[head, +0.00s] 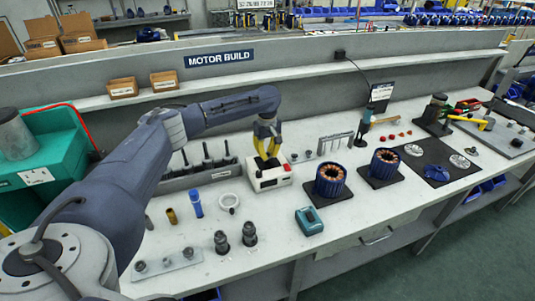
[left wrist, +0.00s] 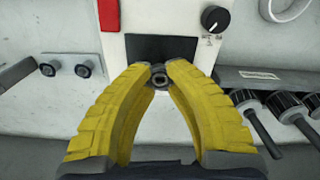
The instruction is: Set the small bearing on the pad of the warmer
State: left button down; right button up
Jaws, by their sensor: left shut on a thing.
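The warmer (head: 268,180) is a white box with a dark pad on top, a red part and a black knob. It stands on the bench under my left arm. In the left wrist view, the dark pad (left wrist: 162,47) lies just beyond the fingertips. My left gripper (head: 266,158) points down over the warmer, its yellow fingers closed at the tips. In the left wrist view, the left gripper (left wrist: 158,75) is shut on the small bearing (left wrist: 158,79), a dark ring. I cannot tell whether the bearing touches the pad. The fingers hide the bearing in the head view. My right gripper is not in view.
Two blue stators (head: 330,180) on black mats stand right of the warmer, with a teal device (head: 309,221) in front. A rack of dark upright tools (head: 205,172) stands close on the left. A white ring (head: 229,202) lies front left. Small dark parts (left wrist: 83,68) sit beside the warmer.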

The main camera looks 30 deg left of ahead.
pick_arm(q)
jog(key=shift+f, duration=0.2)
jog(key=c, duration=1)
grip_release()
jog(key=shift+r, duration=0.1)
jog(key=shift+r, duration=2.95)
